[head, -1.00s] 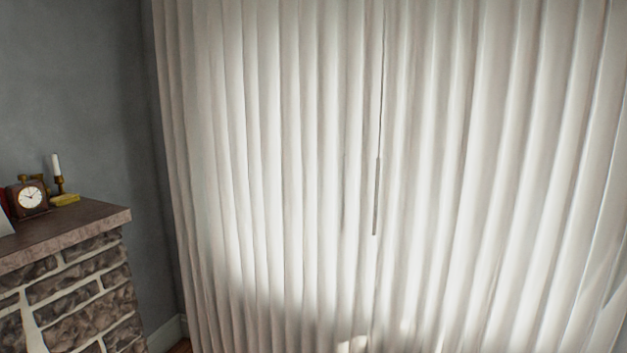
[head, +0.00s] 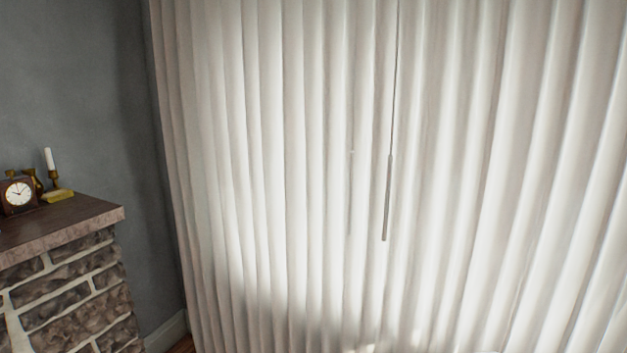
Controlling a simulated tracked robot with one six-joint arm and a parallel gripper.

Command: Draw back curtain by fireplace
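A white pleated curtain (head: 270,150) hangs closed across most of the head view, from just right of the fireplace to the right edge. A thin grey pull wand (head: 387,200) hangs on a cord in front of it, right of the middle. A faint second wand or its shadow (head: 350,195) shows just left of it. The stone fireplace (head: 75,300) with a dark mantel (head: 60,218) stands at the left. My gripper is not in view.
On the mantel are a clock (head: 18,195), a white candle in a brass holder (head: 50,160) and a small yellow object (head: 57,196). A grey wall (head: 75,80) lies behind. A narrow strip of wooden floor (head: 182,345) shows between fireplace and curtain.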

